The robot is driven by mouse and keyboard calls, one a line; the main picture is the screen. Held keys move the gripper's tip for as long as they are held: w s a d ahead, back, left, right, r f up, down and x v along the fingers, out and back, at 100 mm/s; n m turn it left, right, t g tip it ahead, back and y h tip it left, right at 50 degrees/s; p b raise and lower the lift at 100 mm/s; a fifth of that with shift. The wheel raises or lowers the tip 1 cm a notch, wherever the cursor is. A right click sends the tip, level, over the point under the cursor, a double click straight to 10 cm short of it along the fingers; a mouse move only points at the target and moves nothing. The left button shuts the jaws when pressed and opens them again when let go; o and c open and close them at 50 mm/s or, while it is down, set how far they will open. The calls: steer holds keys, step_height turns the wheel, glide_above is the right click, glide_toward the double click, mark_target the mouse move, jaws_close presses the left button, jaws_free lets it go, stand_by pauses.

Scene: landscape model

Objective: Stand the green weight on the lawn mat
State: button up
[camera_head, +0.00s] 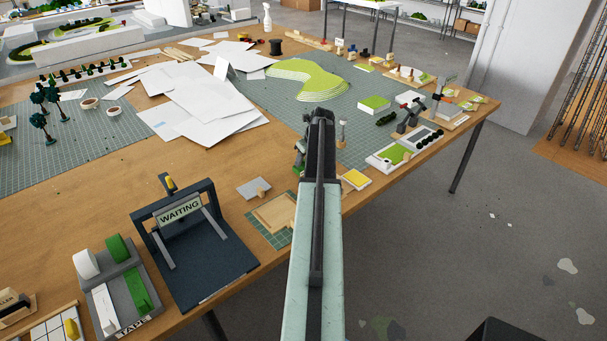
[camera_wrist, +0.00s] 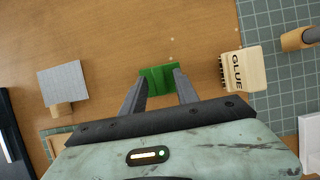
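A green block (camera_wrist: 158,79), which looks like the green weight, shows between and just past the fingertips of my gripper (camera_wrist: 160,80) in the wrist view. The fingers overlap its two sides. I cannot tell whether they press on it or it rests on the table below them. Green patches lie at the table's right part: a flat-topped green block (camera_head: 375,104) and a green patch on a white base (camera_head: 393,154). I cannot tell which, if either, is the lawn mat.
A wooden GLUE block (camera_wrist: 243,72) stands close right of my fingers, and a grey tile with a wooden knob (camera_wrist: 63,86) lies to the left. A dark frame with a WAITING sign (camera_head: 180,211) and a tape holder (camera_head: 118,285) stand at the table's near left.

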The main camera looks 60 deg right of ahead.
jaws_close()
steer(key=shift+r+p, duration=0.85)
steer(key=shift+p, duration=0.15)
steer(key=shift+r+p, duration=1.65)
